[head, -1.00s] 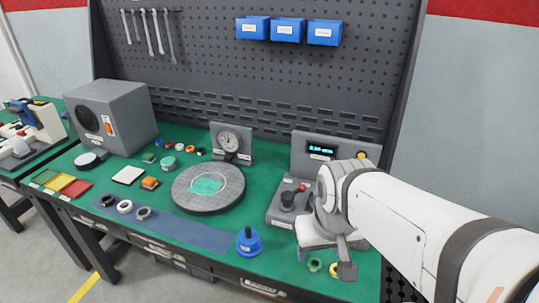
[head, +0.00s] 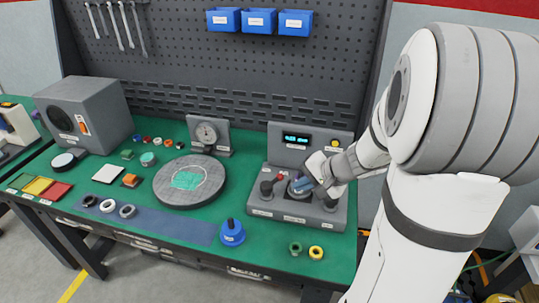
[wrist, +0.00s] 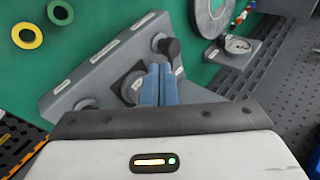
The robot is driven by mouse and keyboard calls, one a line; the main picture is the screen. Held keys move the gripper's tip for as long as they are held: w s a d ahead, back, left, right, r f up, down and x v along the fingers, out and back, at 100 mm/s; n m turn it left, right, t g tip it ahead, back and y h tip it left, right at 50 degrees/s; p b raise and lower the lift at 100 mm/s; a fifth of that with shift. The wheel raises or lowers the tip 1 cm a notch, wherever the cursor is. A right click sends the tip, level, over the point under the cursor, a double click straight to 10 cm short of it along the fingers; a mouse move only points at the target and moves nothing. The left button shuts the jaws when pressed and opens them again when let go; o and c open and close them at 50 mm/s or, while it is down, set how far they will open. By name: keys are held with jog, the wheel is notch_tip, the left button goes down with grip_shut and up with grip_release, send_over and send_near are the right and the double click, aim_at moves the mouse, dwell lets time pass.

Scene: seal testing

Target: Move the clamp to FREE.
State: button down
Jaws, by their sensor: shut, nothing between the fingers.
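The grey test unit (head: 258,207) stands at the right of the green bench, with a lit display (head: 296,139) on its back panel. It carries a dark knob (head: 266,188) at left, a small red knob (head: 281,178), a round middle part and another dark knob (head: 330,204) at right. The label words are too small to read, so I cannot tell which part is the clamp. My gripper (head: 302,186) is shut and empty over the middle. In the wrist view its blue fingers (wrist: 158,68) lie between the dark knob (wrist: 172,47) and the middle round part (wrist: 130,88). Contact is unclear.
A green ring (head: 295,248) and a yellow ring (head: 316,252) lie in front of the unit. A blue handled piece (head: 232,234) stands to the left. A round dark plate (head: 165,188) and a dial gauge (head: 207,133) are farther left. The pegboard rises behind.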

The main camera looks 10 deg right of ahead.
jog(key=d, duration=0.1)
jog(key=w+d+m+t, duration=0.1)
jog(key=d, duration=0.1)
jog(key=w+d+f+m, duration=0.1)
jog(key=shift+w+d, duration=0.15)
jog(key=shift+d, duration=0.1)
jog(key=shift+h, duration=0.3)
jog(key=x, duration=0.9)
jog(key=shift+w+a+f+p, duration=0.1)
jog(key=shift+w+a+p, duration=0.15)
jog(key=shift+w+p, duration=0.15)
jog(key=shift+w+a+f+p, duration=0.35)
jog(key=shift+w+a, duration=0.15)
jog(key=shift+w, duration=0.3)
jog(key=shift+w+a+f+p, duration=0.25)
jog(key=shift+w+a+f, duration=0.25)
jog(key=shift+w, duration=0.35)
jog(key=shift+r, duration=0.1)
